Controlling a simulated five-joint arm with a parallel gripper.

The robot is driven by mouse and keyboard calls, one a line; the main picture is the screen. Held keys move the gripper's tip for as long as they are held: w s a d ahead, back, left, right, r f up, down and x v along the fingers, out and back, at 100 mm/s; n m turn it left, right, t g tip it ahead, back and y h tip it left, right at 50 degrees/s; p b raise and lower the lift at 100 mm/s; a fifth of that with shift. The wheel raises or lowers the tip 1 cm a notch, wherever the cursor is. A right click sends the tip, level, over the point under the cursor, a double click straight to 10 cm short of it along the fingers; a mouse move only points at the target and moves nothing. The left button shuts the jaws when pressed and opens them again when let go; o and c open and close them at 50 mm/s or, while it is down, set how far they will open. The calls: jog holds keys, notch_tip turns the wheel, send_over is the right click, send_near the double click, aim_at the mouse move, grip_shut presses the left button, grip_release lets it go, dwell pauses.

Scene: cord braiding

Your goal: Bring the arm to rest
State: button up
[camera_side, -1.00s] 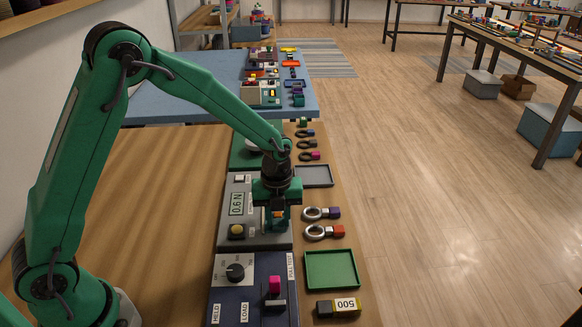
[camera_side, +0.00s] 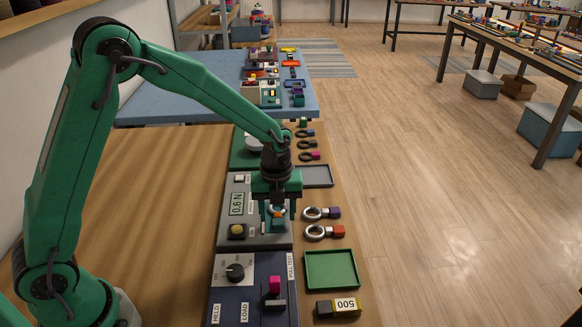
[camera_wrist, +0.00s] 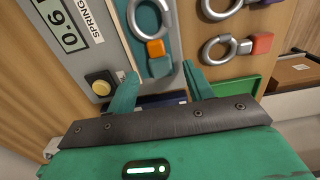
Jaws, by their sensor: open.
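My gripper (camera_side: 277,208) points down over the grey panel with the 0.6 N readout (camera_side: 237,204). In the wrist view its two teal fingers (camera_wrist: 160,69) are apart with nothing held between them. A grey ring with an orange block (camera_wrist: 155,48) lies in a teal holder on the panel, just beyond the fingertips. In the side view the orange block (camera_side: 278,214) shows between the fingers, and the rest of the ring is partly hidden.
Two rings, one with a purple block (camera_side: 333,212) and one with a red block (camera_side: 338,231), lie right of the panel. A green tray (camera_side: 331,269), a 500 weight (camera_side: 346,305) and a dark blue dial panel (camera_side: 222,302) are nearer. The left of the wooden table (camera_side: 160,200) is clear.

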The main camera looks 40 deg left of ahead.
jog(key=shift+r, duration=0.5)
notch_tip(320, 180, up, 8)
dwell(0.7)
jog(key=s+a+r+n+t, duration=0.3)
jog(key=s+a+r+n, duration=0.1)
jog(key=s+r+n, duration=0.75)
jog(key=s+a+n+t, duration=0.2)
jog(key=s+n, duration=0.8)
jog(key=n, duration=0.5)
jog(key=shift+a+f+t, duration=0.25)
jog(key=shift+a+t, duration=0.05)
jog(key=shift+a, duration=0.25)
